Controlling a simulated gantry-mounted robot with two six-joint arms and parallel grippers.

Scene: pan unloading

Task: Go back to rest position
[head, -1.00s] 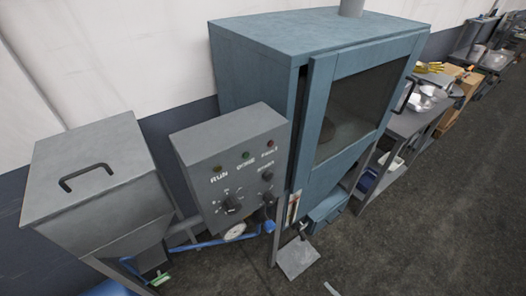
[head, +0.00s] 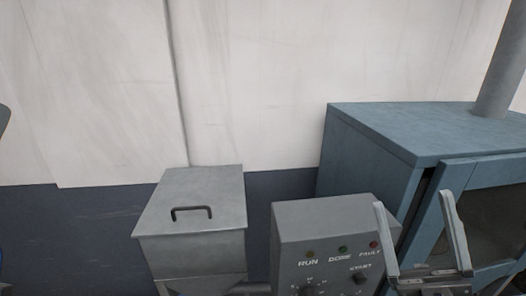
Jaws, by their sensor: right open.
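My right gripper (head: 413,202) is at the lower right of the head view, its two pale fingers pointing up and spread apart. It is open, with nothing between the fingers. It shows in front of the gap between the grey control box (head: 325,222) and the blue oven-like cabinet (head: 372,165), covering part of both. I cannot tell its distance from them. My left gripper is not in view. No pan is in view.
A grey hopper (head: 200,222) with a handled lid stands left of the control box. A grey pipe (head: 500,75) rises from the cabinet's top. The wall (head: 255,85) behind is white above and dark blue below. The floor is out of view.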

